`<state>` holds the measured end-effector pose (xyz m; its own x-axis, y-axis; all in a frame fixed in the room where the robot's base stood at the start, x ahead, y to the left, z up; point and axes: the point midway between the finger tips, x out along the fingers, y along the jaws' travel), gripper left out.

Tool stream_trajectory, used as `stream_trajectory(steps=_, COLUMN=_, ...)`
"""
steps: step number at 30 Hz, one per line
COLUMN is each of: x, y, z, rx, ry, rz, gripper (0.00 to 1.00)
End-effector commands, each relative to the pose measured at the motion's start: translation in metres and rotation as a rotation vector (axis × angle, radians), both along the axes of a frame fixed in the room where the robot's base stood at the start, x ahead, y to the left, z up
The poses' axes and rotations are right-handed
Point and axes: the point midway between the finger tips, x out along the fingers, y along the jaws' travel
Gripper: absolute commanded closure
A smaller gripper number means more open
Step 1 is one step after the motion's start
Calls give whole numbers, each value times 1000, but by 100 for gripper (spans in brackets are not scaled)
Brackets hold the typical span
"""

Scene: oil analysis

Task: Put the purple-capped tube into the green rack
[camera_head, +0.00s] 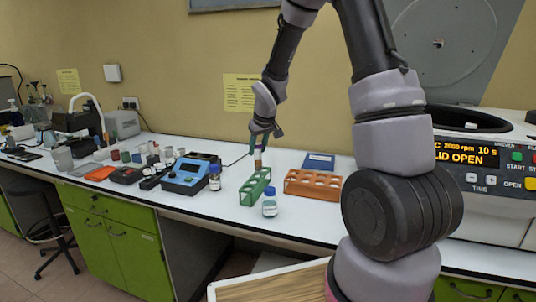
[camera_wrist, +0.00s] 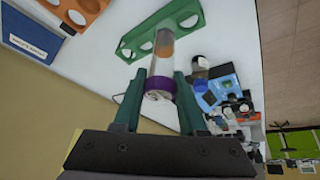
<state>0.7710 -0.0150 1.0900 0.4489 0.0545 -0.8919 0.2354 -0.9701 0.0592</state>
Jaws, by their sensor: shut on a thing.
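My gripper (camera_head: 262,136) is shut on the purple-capped tube (camera_head: 258,158). In the wrist view the two green fingers of my gripper (camera_wrist: 160,88) grip the tube (camera_wrist: 162,62) at its purple cap. The tube is clear with brown-orange contents, and its far end points at the rack. The green rack (camera_head: 250,192) stands on the white bench below my gripper; it also shows in the wrist view (camera_wrist: 138,34) with open holes. The tube's lower end overlaps the rack in the wrist view; I cannot tell whether it has entered a hole.
An orange rack (camera_head: 312,193) stands to the right of the green rack, with a blue booklet (camera_head: 319,161) behind it. A blue-capped bottle (camera_head: 270,208) stands in front, another (camera_head: 214,181) to the left by a blue device (camera_head: 186,180). A centrifuge (camera_head: 470,150) is at right.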

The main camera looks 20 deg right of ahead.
Motion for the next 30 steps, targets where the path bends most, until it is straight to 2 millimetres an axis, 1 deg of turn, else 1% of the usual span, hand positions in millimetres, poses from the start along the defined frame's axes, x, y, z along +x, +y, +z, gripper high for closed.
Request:
stream_trajectory(steps=1, x=-1, y=5, z=3, rx=3, ry=-15, rz=13, gripper=100)
stream_trajectory(steps=5, x=-1, y=12, z=8, rx=8, ry=-40, rz=35, gripper=100)
stream_trajectory(steps=8, x=-1, y=15, z=7, rx=10, ry=-47, rz=40, gripper=100)
stream_trajectory(steps=11, x=-1, y=15, z=2, rx=10, ry=-47, rz=41, gripper=100)
stream_trajectory(steps=30, x=-2, y=15, z=-60, rx=9, ry=-45, rz=41, gripper=100)
